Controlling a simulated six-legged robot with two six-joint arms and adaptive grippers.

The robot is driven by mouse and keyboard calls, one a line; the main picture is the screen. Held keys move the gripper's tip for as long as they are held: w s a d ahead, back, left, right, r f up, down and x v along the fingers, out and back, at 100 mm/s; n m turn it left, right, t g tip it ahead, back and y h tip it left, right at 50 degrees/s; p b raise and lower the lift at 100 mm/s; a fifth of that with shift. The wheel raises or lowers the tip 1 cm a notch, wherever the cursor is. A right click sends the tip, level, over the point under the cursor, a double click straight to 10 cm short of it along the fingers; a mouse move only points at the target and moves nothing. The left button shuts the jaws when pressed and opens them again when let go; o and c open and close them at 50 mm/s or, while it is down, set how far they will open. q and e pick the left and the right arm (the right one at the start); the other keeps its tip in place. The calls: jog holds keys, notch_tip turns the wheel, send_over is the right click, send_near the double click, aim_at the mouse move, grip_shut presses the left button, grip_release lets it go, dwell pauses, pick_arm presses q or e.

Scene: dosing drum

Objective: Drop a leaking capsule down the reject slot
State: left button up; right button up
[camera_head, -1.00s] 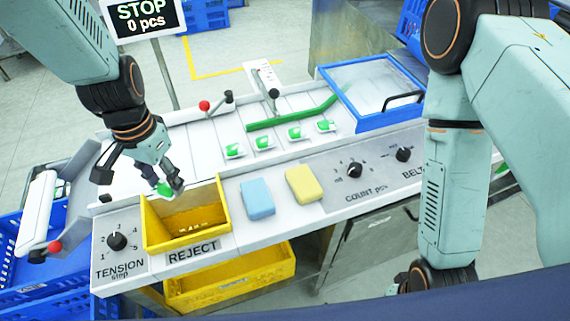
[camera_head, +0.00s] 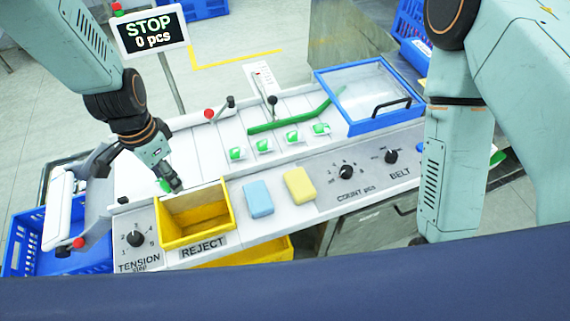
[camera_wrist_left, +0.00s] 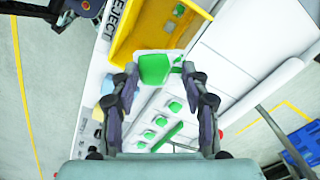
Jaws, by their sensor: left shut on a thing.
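My left gripper (camera_head: 171,184) is shut on a green and white capsule (camera_wrist_left: 154,68), held between its fingertips in the left wrist view. In the head view the capsule is mostly hidden by the fingers, with a bit of green showing. The gripper is at the far rim of the yellow reject slot (camera_head: 163,222), by its left part. The slot's yellow wall (camera_wrist_left: 124,40) lies just beyond the capsule in the wrist view. I cannot tell whether the capsule leaks or how high it is held. My right gripper is not in view.
Several green and white capsules (camera_head: 264,146) lie in a row on the white belt. A blue sponge (camera_head: 258,199) and a yellow one (camera_head: 299,185) lie right of the slot. The tension knob (camera_head: 136,238) is left of it. A blue-framed clear lid (camera_head: 370,95) stands at the back right.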

pick_arm(q)
jog(key=shift+a, duration=0.15)
jog(key=shift+f, duration=0.25)
jog(key=shift+s+f+b, duration=0.1)
jog(key=shift+f+b, duration=0.35)
jog(key=shift+b, duration=0.3)
notch_tip(320, 180, down, 5)
jog(key=b, duration=0.4)
jog(key=shift+r+b, duration=0.15)
jog(key=shift+b, duration=0.2)
jog(key=o, duration=0.8)
jog(key=shift+o, duration=0.2)
